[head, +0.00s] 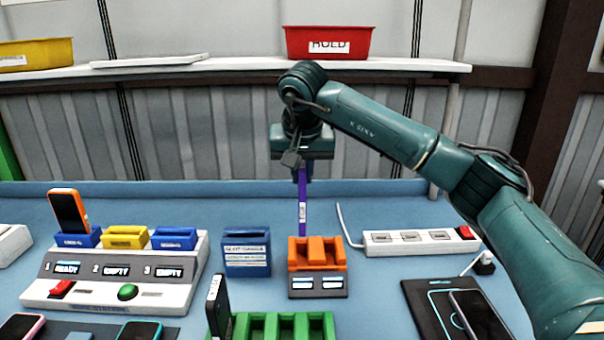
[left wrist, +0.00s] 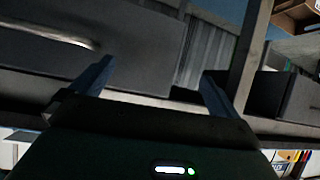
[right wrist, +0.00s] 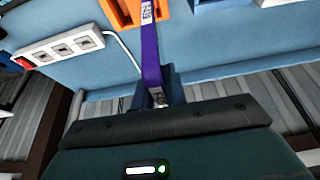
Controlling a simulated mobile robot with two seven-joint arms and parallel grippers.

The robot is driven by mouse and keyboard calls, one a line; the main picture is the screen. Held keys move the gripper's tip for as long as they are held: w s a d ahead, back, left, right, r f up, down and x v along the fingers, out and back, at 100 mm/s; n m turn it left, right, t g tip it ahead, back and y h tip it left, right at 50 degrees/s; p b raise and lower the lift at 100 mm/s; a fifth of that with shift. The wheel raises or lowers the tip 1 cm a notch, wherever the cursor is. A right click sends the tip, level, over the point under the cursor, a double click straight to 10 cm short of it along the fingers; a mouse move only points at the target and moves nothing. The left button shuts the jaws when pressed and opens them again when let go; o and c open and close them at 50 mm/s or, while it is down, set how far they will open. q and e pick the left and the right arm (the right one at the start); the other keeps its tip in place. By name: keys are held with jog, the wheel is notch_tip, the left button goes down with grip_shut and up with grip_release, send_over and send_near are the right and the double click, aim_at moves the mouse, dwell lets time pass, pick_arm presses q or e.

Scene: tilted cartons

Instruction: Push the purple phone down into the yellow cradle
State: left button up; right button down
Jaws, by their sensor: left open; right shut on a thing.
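The purple phone (head: 302,203) hangs upright, edge-on, below my right gripper (head: 302,172), which is shut on its top end. It is above and behind the orange holder, clear of the yellow cradle. In the right wrist view the purple phone (right wrist: 151,50) reaches away from the jaws (right wrist: 160,98). The yellow cradle (head: 124,237) is the middle one of three on the white station (head: 110,275), well to the left of my right gripper, and looks empty. Its display reads EMPTY. My left gripper (left wrist: 152,88) is open and empty in its wrist view, away from the table objects.
An orange phone (head: 68,210) stands in the left blue cradle (head: 78,240); the right blue cradle (head: 174,239) is empty.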

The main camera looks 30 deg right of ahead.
jog(key=shift+r+p, duration=0.75)
jog(key=shift+p, duration=0.05)
dwell(0.4)
notch_tip(320, 180, up, 3)
jog(key=p, duration=0.3)
jog(key=shift+f, duration=0.1)
dwell(0.3)
